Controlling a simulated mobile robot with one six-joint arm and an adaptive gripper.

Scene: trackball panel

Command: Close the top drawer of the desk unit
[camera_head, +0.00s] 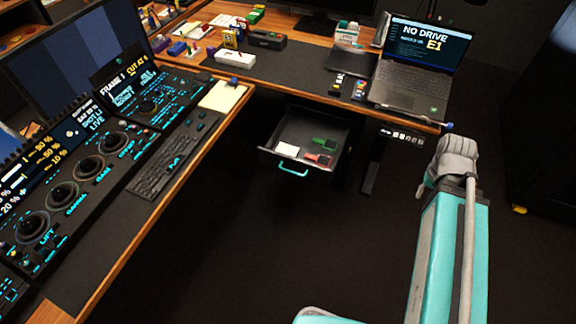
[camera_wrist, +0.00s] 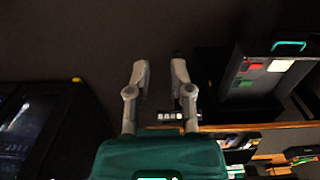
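The desk unit's top drawer (camera_head: 266,156) is pulled open under the desk in the head view, with a teal handle (camera_head: 292,170) on its front. It holds a white card, a green item and red items. In the wrist view the drawer (camera_wrist: 240,75) is at the right, upside down, its handle (camera_wrist: 289,45) at the upper right. My gripper (camera_wrist: 160,72) is open and empty, its two fingers apart. In the head view my gripper (camera_head: 458,150) is right of the drawer, near the desk's right corner, clear of the handle.
The wooden desk (camera_head: 290,72) carries a laptop (camera_head: 420,75) and small items above the drawer. A control console (camera_head: 90,170) and keyboard (camera_head: 165,160) fill the left desk. A dark cabinet (camera_head: 545,110) stands at the right. The floor before the drawer looks clear.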

